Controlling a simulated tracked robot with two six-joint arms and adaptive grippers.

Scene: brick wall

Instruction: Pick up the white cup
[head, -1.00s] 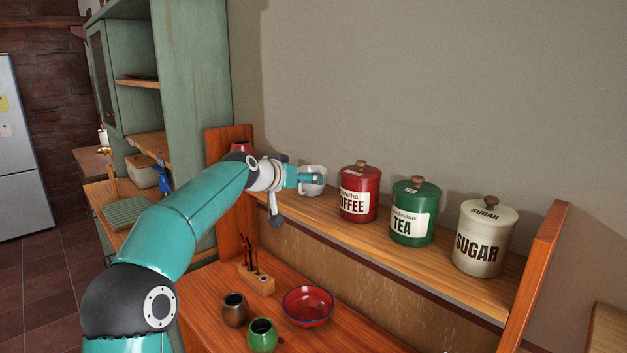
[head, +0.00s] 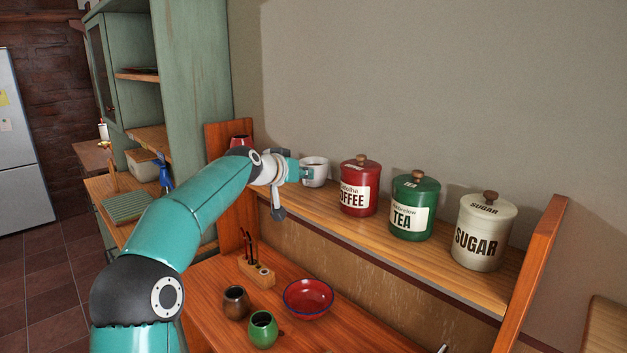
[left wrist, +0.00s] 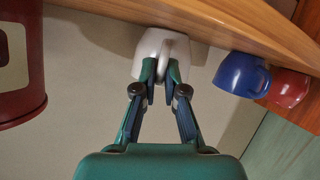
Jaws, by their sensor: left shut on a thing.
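The white cup (head: 316,171) is at the left end of the upper shelf, left of the red coffee canister. In the left wrist view, which is upside down, the white cup (left wrist: 152,50) shows with its handle towards me. My left gripper (head: 303,173) is at the cup's near left side. In the left wrist view its fingers (left wrist: 161,76) are shut on the cup's handle. The cup looks upright and at shelf level; I cannot tell whether it touches the shelf. My right gripper is not in view.
On the shelf (head: 400,255) stand the coffee (head: 359,188), tea (head: 414,210) and sugar (head: 483,232) canisters. A blue cup (left wrist: 240,75) and a red cup (left wrist: 289,88) are beside the white cup. A red bowl (head: 308,299) and two small pots sit below.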

